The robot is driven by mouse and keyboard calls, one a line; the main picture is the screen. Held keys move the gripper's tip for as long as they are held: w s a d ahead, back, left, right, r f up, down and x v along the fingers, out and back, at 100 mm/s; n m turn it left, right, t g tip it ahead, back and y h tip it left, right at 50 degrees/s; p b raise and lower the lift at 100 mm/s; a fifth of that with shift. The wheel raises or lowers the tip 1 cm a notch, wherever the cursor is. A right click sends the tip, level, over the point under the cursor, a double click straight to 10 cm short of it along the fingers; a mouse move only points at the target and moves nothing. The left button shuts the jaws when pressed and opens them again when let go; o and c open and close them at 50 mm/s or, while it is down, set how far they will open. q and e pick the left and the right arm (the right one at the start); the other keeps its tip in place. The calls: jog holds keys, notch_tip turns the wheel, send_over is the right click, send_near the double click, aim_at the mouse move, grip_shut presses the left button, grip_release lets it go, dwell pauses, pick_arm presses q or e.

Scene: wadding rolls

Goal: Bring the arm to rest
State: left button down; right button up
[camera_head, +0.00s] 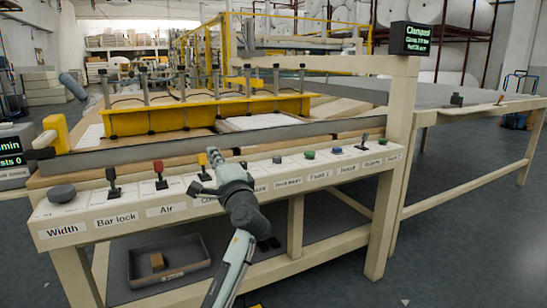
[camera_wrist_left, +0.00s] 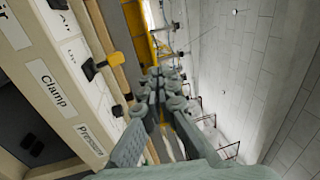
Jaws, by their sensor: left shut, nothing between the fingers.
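My left arm (camera_head: 240,210) reaches up from the bottom middle of the head view. Its gripper (camera_head: 211,157) is over the control panel (camera_head: 180,224), beside the yellow-topped lever (camera_head: 203,162), and points away from me. Whether it touches the lever cannot be told from the head view. In the left wrist view the gripper (camera_wrist_left: 160,82) has its fingers together with nothing between them. The yellow lever (camera_wrist_left: 103,65) stands apart to their left there, by the label "Clamp". The arm hides some panel labels in the head view. My right gripper is not in view.
A grey tray (camera_head: 170,258) with a brown block is on the lower shelf. A screen (camera_head: 411,38) reads "Clamped".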

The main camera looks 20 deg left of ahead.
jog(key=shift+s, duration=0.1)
pick_arm(q)
jog(key=s+d+f+n+g+h, duration=0.1)
jog(key=s+f+h, duration=0.25)
jog(key=f, duration=0.65)
jog(key=s+d+f+n+g+h+p, duration=0.15)
jog(key=s+f, duration=0.25)
jog(key=f, duration=0.7)
jog(key=s+d+f+g+h, duration=0.1)
jog(key=s+f+g+h, duration=0.15)
jog(key=f, duration=0.75)
jog(key=s+d+f+n+g+h, duration=0.2)
jog(key=s+d+f+h, duration=0.1)
jog(key=s+f, duration=0.5)
jog(key=s+d+f+n+g+h, duration=0.2)
jog(key=s+d+f, duration=0.4)
jog(key=s, duration=0.9)
notch_tip(320, 180, down, 3)
jog(key=shift+s+d+f+g+h, duration=0.15)
jog(key=shift+s+d+g+h, duration=0.15)
jog(key=shift+g+h, duration=0.45)
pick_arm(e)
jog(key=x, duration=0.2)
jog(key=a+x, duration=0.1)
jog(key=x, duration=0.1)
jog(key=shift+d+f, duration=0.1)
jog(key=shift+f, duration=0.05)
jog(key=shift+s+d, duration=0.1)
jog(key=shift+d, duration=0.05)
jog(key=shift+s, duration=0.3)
